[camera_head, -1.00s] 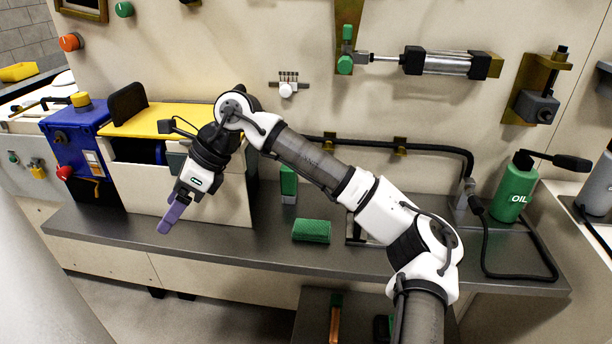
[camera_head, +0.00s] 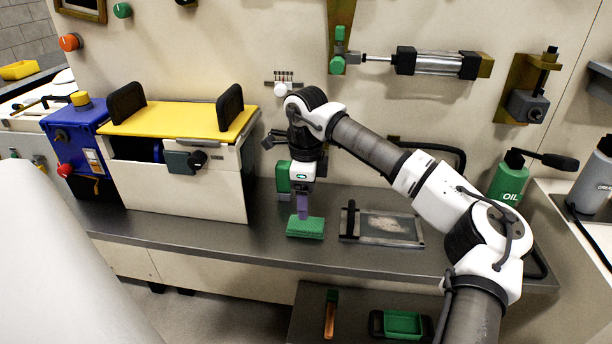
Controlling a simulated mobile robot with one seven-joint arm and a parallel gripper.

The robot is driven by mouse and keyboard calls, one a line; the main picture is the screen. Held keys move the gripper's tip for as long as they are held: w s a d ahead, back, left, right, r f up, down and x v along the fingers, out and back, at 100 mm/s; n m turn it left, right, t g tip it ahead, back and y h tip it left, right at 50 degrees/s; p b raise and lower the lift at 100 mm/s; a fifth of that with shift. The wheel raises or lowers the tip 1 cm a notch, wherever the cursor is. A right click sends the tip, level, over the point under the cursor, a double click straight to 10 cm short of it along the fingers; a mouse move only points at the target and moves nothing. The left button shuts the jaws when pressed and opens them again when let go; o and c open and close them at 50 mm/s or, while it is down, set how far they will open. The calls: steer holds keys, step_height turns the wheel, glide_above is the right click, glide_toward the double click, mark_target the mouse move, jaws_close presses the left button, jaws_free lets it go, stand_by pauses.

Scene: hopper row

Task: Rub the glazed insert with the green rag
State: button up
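The green rag (camera_head: 305,229) lies on the dark bench top, near its front edge. My gripper (camera_head: 303,214) points down at the rag from above, and its purple fingers reach the rag's top. The fingers overlap in this view, so I cannot tell whether they are open or shut on it. The glazed insert (camera_head: 385,225) is a flat framed pane lying on the bench just right of the rag. It has a pale smudge in its middle and a dark upright handle at its left end.
A yellow-topped machine (camera_head: 180,118) stands left of my gripper. A green block-like object (camera_head: 283,178) stands behind the gripper. A green oil bottle (camera_head: 508,180) and a black hose are at the right. A lower shelf holds a green tray (camera_head: 402,324).

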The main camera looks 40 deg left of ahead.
mark_target(306, 223)
step_height(306, 223, down, 8)
steer(key=shift+r+p, duration=0.1)
steer(key=shift+p, duration=0.35)
steer(key=c, duration=0.9)
steer(key=o, duration=0.5)
steer(key=shift+o, duration=0.2)
steer(key=shift+r, duration=0.4)
steer(key=c, duration=0.8)
steer(key=shift+o, duration=0.2)
